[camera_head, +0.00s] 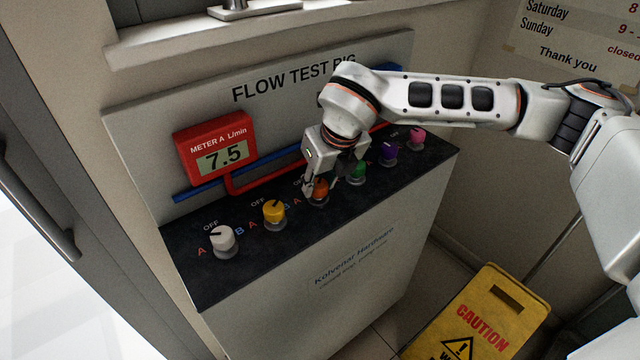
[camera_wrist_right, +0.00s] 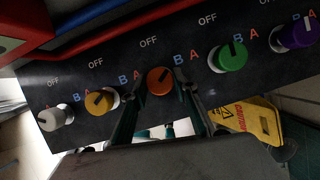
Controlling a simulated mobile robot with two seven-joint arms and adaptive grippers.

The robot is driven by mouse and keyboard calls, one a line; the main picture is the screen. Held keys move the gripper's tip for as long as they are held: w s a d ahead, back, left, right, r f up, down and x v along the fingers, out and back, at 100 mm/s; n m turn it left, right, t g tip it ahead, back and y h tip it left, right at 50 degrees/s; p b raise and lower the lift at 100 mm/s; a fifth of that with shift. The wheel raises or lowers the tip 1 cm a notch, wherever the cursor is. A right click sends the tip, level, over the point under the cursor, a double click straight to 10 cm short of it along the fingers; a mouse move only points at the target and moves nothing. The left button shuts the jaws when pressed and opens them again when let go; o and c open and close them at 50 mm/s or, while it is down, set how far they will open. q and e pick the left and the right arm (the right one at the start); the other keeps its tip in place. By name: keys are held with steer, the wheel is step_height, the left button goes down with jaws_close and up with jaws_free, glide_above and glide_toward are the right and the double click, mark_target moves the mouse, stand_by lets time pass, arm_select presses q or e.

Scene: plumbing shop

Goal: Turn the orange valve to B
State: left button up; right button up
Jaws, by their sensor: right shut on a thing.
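The orange valve (camera_head: 320,188) is a round knob in the row on the black panel top, between the yellow and green knobs. It also shows in the right wrist view (camera_wrist_right: 160,81), with an A on its left, OFF above and a B on its right. My right gripper (camera_head: 321,186) reaches down to it from above. In the wrist view its two fingers (camera_wrist_right: 158,88) stand on either side of the knob, shut on it. My left gripper is not in view.
A white knob (camera_head: 222,239) and a yellow knob (camera_head: 274,212) stand to the left; green (camera_head: 357,171), purple (camera_head: 388,153) and pink (camera_head: 417,138) knobs stand to the right. The red meter (camera_head: 216,148) reads 7.5. A yellow caution sign (camera_head: 483,315) stands on the floor.

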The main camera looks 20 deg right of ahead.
steer(key=shift+m+h, duration=0.3)
steer(key=shift+m, duration=0.3)
steer(key=o, duration=1.1)
steer(key=v, duration=1.2)
steer(key=shift+a, duration=0.1)
